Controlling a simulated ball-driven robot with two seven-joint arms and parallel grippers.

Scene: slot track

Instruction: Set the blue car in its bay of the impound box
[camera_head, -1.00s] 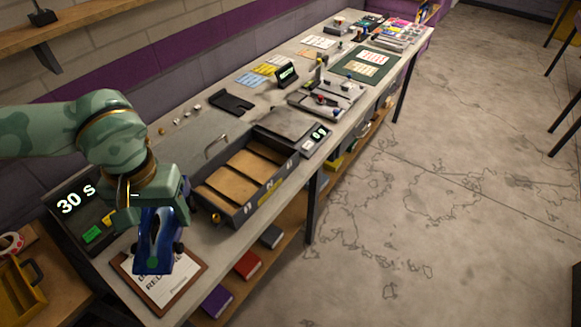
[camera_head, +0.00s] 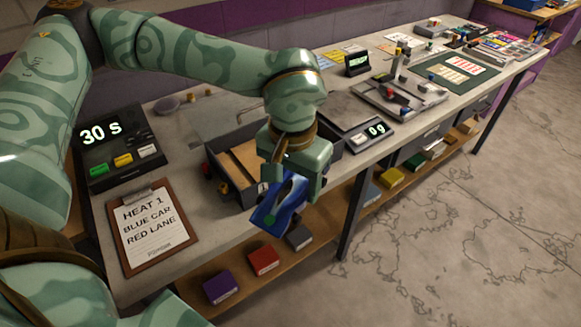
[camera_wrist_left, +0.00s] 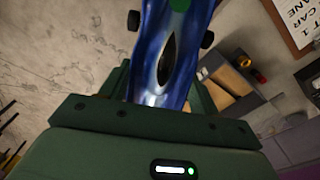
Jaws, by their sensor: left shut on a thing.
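My left gripper (camera_head: 292,180) is shut on the blue car (camera_head: 278,208), which hangs tilted in front of the bench edge, beside the impound box. In the left wrist view the car (camera_wrist_left: 165,60) sits between the fingers, showing its dark cockpit, black wheels and a green spot. The grey impound box (camera_head: 240,192) stands on the bench, with brown-floored bays. My left arm and gripper hide its right part. In the left wrist view the box (camera_wrist_left: 258,112) is to the right of the car, apart from it. My right gripper is not in view.
A clipboard (camera_head: 155,228) reading "Heat 1, blue car, red lane" lies at the bench's near end. A scale (camera_head: 365,132) stands right of the box. Coloured boxes (camera_head: 264,261) lie on the lower shelf.

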